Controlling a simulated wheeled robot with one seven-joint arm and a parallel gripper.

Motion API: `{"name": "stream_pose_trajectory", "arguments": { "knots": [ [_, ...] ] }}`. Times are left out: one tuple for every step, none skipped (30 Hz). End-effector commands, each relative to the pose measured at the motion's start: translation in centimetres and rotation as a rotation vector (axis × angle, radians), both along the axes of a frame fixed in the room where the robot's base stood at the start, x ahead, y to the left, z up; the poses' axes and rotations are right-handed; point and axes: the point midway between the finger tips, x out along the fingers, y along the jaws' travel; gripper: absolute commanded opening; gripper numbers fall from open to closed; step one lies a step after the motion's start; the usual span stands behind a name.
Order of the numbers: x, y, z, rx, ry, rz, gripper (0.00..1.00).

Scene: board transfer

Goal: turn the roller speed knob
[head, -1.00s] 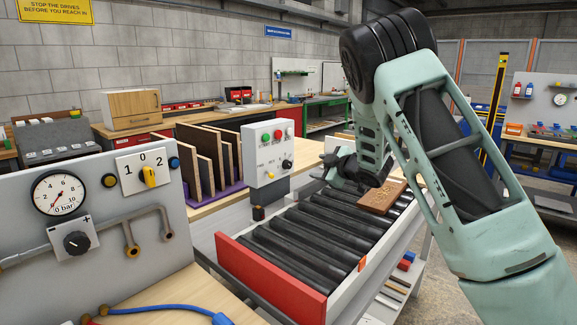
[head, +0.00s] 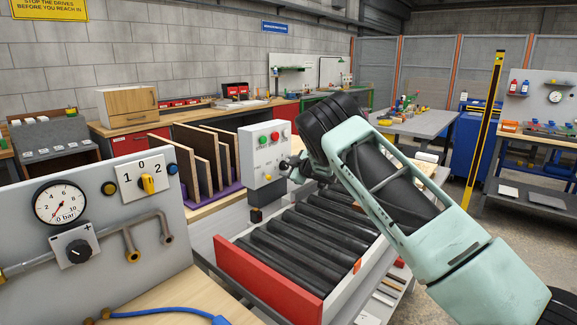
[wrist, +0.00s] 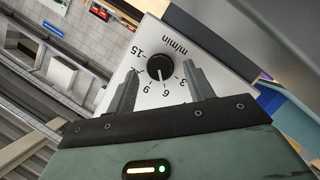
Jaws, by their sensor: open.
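The roller speed knob (wrist: 160,67) is black with a white mark. It sits on a white panel with a numbered m/min scale. The mark points down in the wrist view, toward the 6. My gripper (wrist: 160,72) is open, with one finger on each side of the knob; I cannot tell whether they touch it. In the head view the knob shows at the right side of the white control box (head: 256,171), and my wrist is close in front of it. My fingertips are hard to make out there.
The roller conveyor (head: 290,246) with a red end plate (head: 268,283) runs below the box. Several upright boards (head: 207,160) stand behind it. A grey panel with a gauge (head: 60,203) and another knob (head: 78,252) is at the left.

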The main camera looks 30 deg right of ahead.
Motion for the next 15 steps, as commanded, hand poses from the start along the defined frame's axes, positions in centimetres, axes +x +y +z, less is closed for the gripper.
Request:
{"name": "stream_pose_trajectory", "arguments": {
  "knots": [
    [0.27,0.0,-0.07,0.0,0.0,0.0,0.53],
    [0.4,0.02,-0.09,0.0,0.0,0.0,0.53],
    [0.52,0.03,-0.1,0.0,-0.001,0.001,0.53],
    [0.59,0.05,-0.13,0.0,-0.001,0.0,0.53],
    [0.62,0.04,-0.15,0.0,-0.001,0.0,0.53],
    [0.65,0.05,-0.18,0.0,-0.001,0.001,0.53],
    [0.66,0.04,-0.19,0.0,0.0,0.0,0.53],
    [0.65,0.03,-0.19,0.0,-0.001,-0.001,0.53],
    [0.65,0.03,-0.19,0.0,-0.001,-0.001,0.53],
    [0.64,0.03,-0.19,0.0,-0.001,-0.001,0.53],
    [0.64,0.03,-0.19,0.0,-0.001,-0.001,0.53],
    [0.64,0.03,-0.19,0.0,-0.001,-0.001,0.53],
    [0.63,0.03,-0.19,0.0,-0.001,-0.001,0.44],
    [0.63,0.03,-0.19,0.0,-0.001,-0.001,0.36],
    [0.63,0.04,-0.18,0.0,-0.001,-0.001,0.25]
  ]
}}
